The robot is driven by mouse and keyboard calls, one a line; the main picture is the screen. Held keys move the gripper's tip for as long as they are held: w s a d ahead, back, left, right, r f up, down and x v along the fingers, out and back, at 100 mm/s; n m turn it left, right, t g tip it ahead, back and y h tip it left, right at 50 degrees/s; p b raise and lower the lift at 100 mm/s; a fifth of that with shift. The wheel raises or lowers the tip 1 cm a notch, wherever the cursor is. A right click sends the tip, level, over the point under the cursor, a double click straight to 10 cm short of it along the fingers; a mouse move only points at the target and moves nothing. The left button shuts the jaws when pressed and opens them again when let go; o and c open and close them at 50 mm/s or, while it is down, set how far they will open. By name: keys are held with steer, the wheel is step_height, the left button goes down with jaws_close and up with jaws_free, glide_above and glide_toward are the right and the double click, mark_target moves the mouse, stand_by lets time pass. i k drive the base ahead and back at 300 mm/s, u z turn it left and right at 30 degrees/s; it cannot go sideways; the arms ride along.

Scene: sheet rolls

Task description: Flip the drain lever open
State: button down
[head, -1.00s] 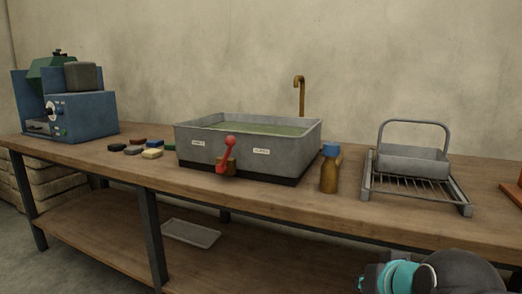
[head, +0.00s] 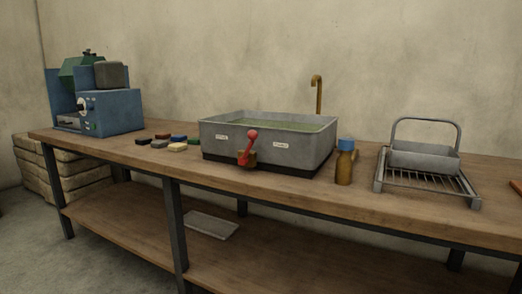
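The red drain lever (head: 249,147) sits on the front wall of the grey basin (head: 306,151). It has a round red knob at its top and slants slightly, with its lower end to the left over a brass valve body. A small white label is on each side of the lever, too small to read. Greenish liquid (head: 275,124) fills much of the basin. My gripper is not in view, and nothing touches the lever.
A blue machine (head: 113,112) stands at the left of the wooden bench (head: 310,194). Several small coloured blocks (head: 177,147) lie left of the basin. A brown bottle (head: 344,168) and a wire rack with a grey basket (head: 424,158) stand right. The bench front before the lever is clear.

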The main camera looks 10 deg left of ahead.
mark_target(249, 150)
steer(key=k, duration=0.35)
steer(key=u, duration=0.7)
steer(key=i, duration=0.65)
steer(key=z, duration=0.05)
